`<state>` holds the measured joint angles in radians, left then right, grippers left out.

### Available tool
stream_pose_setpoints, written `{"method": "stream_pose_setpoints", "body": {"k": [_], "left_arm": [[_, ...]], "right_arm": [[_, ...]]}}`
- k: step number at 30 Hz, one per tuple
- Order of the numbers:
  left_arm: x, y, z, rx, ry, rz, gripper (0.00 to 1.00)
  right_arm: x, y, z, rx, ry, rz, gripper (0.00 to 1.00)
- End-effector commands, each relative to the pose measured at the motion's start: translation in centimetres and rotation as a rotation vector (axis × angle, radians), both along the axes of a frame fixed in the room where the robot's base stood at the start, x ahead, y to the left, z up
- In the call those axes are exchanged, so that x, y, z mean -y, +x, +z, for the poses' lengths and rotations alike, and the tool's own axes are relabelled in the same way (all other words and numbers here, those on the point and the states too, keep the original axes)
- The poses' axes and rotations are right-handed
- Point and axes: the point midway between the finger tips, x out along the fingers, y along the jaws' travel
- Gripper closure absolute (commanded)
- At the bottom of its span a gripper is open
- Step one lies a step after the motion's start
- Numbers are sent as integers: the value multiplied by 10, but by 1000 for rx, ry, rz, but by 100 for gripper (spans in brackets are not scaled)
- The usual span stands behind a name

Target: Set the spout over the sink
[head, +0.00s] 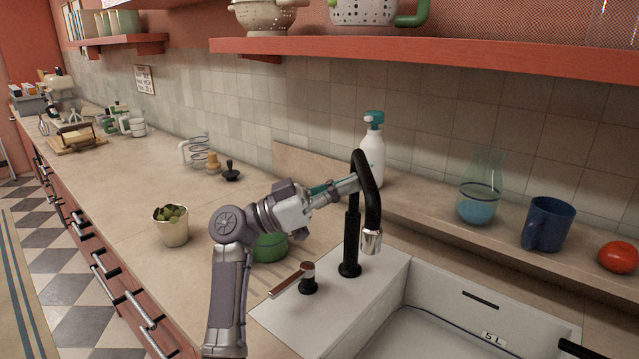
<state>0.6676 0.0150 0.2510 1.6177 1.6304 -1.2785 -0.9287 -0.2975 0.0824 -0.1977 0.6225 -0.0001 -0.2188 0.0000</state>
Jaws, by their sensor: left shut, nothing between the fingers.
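The black arched spout (371,195) rises from a faucet base on the white sink's left ledge. Its silver nozzle hangs down to the right of the upright, above the ledge in the picture, left of the basin opening. The white sink (450,340) is at the bottom right, partly cut off. My left gripper (352,184) reaches in from the left and is shut and empty. Its fingertips are at the spout's upright, below the arch; whether they touch it I cannot tell. My right gripper is not recognisable in view.
A wood-handled lever (294,281) stands left of the faucet. A green pot (270,246) is partly hidden behind my arm. A spray bottle (372,155) stands behind the spout. A glass vase (479,190), blue mug (549,225) and tomato (618,256) line the back ledge.

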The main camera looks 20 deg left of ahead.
Motion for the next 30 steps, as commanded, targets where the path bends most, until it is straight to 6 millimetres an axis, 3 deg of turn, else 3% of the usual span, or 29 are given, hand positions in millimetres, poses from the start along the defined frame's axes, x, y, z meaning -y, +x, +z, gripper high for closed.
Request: {"method": "stream_pose_setpoints", "body": {"k": [7, 17, 23, 30], "left_arm": [[10, 4, 4, 0, 0, 0, 100], [11, 4, 3, 0, 1, 2, 100], [18, 5, 0, 2, 1, 49, 100], [40, 10, -1, 4, 2, 197, 100]], "right_arm": [[-9, -1, 6, -1, 11, -1, 60], [-6, -3, 5, -6, 7, 2, 60], [-2, -4, -6, -8, 2, 3, 60], [-1, -5, -26, -8, 0, 3, 60]]}}
